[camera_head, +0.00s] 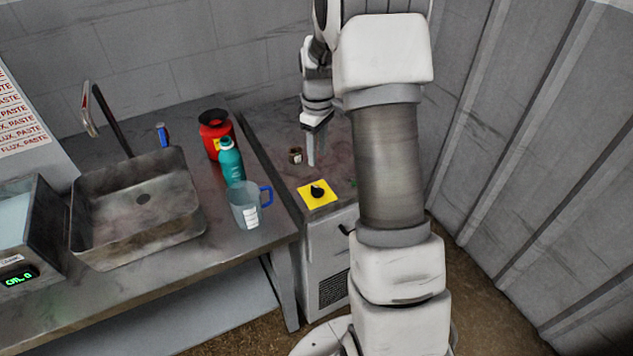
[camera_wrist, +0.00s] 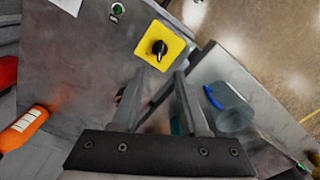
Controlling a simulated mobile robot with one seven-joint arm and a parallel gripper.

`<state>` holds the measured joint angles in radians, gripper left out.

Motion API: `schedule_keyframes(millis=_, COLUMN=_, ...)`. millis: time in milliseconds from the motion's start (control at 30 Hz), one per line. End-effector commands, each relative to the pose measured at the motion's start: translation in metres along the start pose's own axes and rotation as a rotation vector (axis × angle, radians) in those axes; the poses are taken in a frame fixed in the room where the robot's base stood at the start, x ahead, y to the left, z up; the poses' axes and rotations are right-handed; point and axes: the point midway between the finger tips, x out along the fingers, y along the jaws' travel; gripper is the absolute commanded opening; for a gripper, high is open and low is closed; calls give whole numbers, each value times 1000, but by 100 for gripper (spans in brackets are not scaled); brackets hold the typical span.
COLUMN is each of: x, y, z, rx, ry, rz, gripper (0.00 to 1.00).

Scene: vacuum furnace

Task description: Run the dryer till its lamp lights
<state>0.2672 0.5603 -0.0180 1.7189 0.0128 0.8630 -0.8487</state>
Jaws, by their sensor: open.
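The dryer seems to be the grey metal cabinet (camera_head: 325,235) right of the bench. On its top is a yellow plate (camera_head: 318,194) with a black rotary knob (camera_head: 317,190). The plate (camera_wrist: 150,60) and knob (camera_wrist: 159,48) also show in the wrist view, just beyond the fingers. A small round green fitting, possibly the lamp, shows beside the plate (camera_head: 352,182), and in the wrist view (camera_wrist: 118,9); I cannot tell whether it is lit. My gripper (camera_head: 311,160) is open and empty above the cabinet top, apart from the knob. Its fingers (camera_wrist: 160,78) point toward the plate.
A clear jug with blue handle (camera_head: 245,208), a teal bottle (camera_head: 231,161) and a red container (camera_head: 216,136) stand on the bench near the cabinet. A small dark jar (camera_head: 295,155) is on the cabinet top. A sink (camera_head: 140,205) is left; a ribbed wall (camera_head: 540,150) is right.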

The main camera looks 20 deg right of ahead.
Motion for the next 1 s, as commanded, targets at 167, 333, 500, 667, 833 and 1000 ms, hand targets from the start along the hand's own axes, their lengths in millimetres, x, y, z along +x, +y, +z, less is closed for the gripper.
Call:
schedule_keyframes(millis=167, x=41, y=-1, z=1, rx=0, ry=-4, rz=-3, gripper=44)
schedule_keyframes(millis=333, x=77, y=-1, z=1, rx=-1, ry=-4, rz=-4, gripper=44)
schedule_keyframes(millis=500, x=103, y=-1, z=0, rx=0, ry=-2, rz=-2, gripper=44)
schedule_keyframes(millis=667, x=116, y=0, z=0, rx=1, ry=-1, rz=-1, gripper=44)
schedule_keyframes(millis=833, x=119, y=0, z=0, rx=0, ry=0, rz=1, gripper=44)
schedule_keyframes(millis=1000, x=118, y=0, z=0, rx=0, ry=0, rz=1, gripper=44)
